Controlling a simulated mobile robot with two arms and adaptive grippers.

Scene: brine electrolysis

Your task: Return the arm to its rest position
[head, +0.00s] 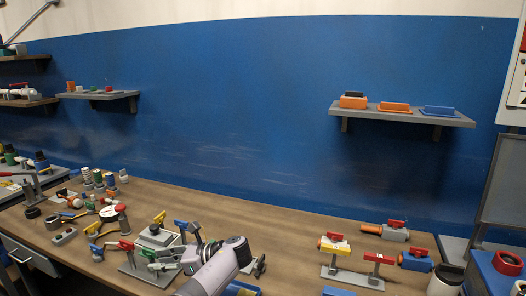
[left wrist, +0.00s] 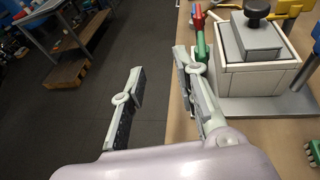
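My left arm comes in from the bottom of the head view, and its gripper (head: 187,250) is beside a white box-shaped unit (head: 155,236) on a grey base plate. In the left wrist view, my left gripper (left wrist: 156,75) has its two fingers well apart with nothing between them. The right finger is close to a red and green handle beside the white box (left wrist: 258,75), which has a black knob on top. I cannot tell whether that finger touches the handle. The left finger is over the dark floor. My right gripper is not in view.
The wooden bench (head: 290,228) has clear room behind and right of the gripper. Red-handled valves (head: 335,245) stand at the right. Tools and small parts crowd the left. A wall shelf (head: 440,118) holds orange and blue trays. A table (left wrist: 70,30) stands across the floor.

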